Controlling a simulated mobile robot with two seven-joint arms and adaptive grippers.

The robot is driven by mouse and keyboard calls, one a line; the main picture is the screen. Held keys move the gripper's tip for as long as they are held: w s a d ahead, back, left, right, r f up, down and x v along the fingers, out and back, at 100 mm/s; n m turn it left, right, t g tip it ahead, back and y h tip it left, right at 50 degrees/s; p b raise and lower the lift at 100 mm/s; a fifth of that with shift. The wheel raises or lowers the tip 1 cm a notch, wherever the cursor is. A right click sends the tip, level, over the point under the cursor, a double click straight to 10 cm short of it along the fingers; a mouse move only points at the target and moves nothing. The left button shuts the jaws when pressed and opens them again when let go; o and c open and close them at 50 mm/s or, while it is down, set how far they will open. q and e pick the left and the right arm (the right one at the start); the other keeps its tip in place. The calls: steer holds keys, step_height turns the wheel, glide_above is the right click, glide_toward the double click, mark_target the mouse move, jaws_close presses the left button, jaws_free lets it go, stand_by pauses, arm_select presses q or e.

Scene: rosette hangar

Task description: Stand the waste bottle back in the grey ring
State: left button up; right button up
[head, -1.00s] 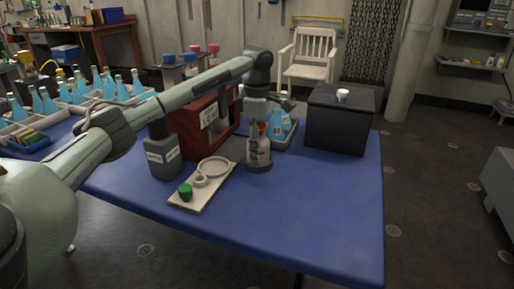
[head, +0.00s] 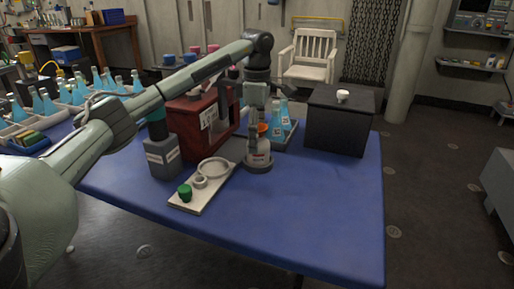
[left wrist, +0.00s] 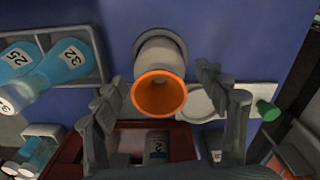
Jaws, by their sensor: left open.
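The waste bottle (head: 259,157), whitish with a label and an orange funnel in its neck, stands upright on the blue table. The dark grey ring (head: 258,169) surrounds its base. In the left wrist view the orange funnel (left wrist: 159,94) faces the camera, with the grey ring (left wrist: 183,45) around the bottle's foot behind it. My left gripper (head: 258,128) is open over the bottle, pointing down. In the left wrist view its fingers (left wrist: 162,88) are spread either side of the funnel, apart from it. My fingers hide part of the bottle's upper half in the head view. My right gripper is not in view.
Close left are a pale plate (head: 190,203) with a green cap (head: 185,191) and rings, a red box (head: 190,128) and a grey container (head: 162,157). Behind stands a tray of blue flasks (head: 284,115). A black box (head: 337,122) is right. The table's front is clear.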

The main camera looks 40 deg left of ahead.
arm_select(q)
step_height(320, 180, up, 7)
steer(key=shift+r, duration=0.6)
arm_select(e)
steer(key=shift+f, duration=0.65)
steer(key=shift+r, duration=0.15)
